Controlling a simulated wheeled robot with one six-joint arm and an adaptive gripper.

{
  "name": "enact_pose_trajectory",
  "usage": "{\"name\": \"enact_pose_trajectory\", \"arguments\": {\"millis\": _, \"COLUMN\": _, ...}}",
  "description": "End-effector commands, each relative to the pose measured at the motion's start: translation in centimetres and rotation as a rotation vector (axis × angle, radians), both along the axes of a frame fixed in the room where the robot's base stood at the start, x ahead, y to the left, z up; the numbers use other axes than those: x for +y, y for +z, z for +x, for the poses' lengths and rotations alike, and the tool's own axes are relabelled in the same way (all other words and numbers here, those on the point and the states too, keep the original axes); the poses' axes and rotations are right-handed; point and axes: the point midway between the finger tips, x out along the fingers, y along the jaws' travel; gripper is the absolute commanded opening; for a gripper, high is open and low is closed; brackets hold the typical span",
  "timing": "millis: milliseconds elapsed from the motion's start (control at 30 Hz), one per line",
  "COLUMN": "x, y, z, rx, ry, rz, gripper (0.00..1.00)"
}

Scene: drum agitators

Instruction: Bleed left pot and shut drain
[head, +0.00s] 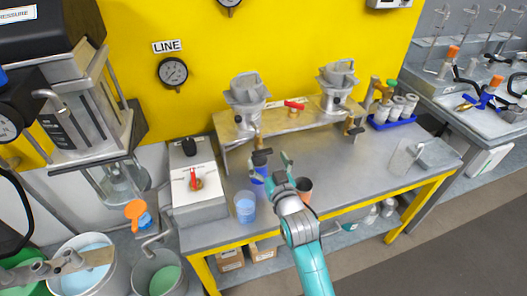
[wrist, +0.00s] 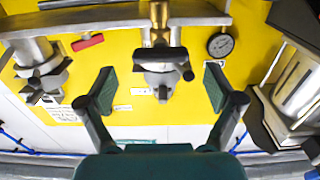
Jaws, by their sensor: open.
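The left pot (head: 246,95) is a grey metal vessel on the raised shelf over the bench. Its brass drain (head: 258,138) hangs below with a black handle. In the wrist view, which looks upside down, the brass drain (wrist: 159,14) and black cross handle (wrist: 150,54) appear ahead, between my fingertips. My gripper (head: 275,163) is open and empty, close in front of the drain; whether it touches the handle cannot be told. My gripper (wrist: 160,80) has both pads well apart in the wrist view. A blue vessel (head: 258,176) stands below the drain, partly hidden.
The right pot (head: 338,80) stands along the shelf, with a red lever (head: 294,105) between the pots. A white box (head: 196,188) is at left. The right bench front is mostly clear.

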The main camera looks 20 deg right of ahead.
Motion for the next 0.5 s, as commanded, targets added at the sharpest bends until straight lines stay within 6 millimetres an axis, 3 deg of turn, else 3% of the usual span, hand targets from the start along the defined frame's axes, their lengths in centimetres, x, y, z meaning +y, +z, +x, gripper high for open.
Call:
{"name": "enact_pose_trajectory", "arguments": {"millis": 200, "x": 0.0, "y": 0.0, "z": 3.0, "rx": 0.0, "ry": 0.0, "rz": 0.0, "gripper": 0.92}}
{"name": "enact_pose_trajectory", "arguments": {"millis": 500, "x": 0.0, "y": 0.0, "z": 4.2, "rx": 0.0, "ry": 0.0, "rz": 0.0, "gripper": 0.92}}
